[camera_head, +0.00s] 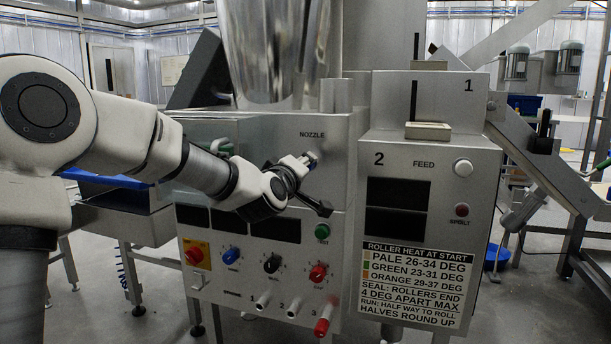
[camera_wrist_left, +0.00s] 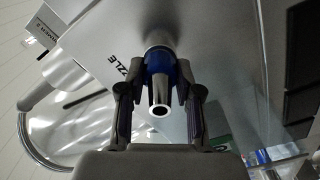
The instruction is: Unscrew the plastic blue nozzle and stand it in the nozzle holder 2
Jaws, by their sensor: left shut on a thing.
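The blue nozzle (camera_wrist_left: 157,62) has a blue collar and a silver hollow tip in the left wrist view. It sits at the end of a metal spout under the word NOZZLE. In the head view only its silver part (camera_head: 312,157) shows clearly. My left gripper (camera_wrist_left: 159,88) is shut on the blue collar, one finger on each side. In the head view the left gripper (camera_head: 303,172) is against the machine's front. Nozzle holder 2 (camera_head: 293,307) is a bare pale peg low on the panel. My right gripper is not in view.
A bare peg for holder 1 (camera_head: 263,300) is to the left of holder 2. A red nozzle (camera_head: 322,326) is on holder 3 to the right. Knobs, including a red one (camera_head: 318,272), are above the pegs. The feed box (camera_head: 425,200) juts out at the right.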

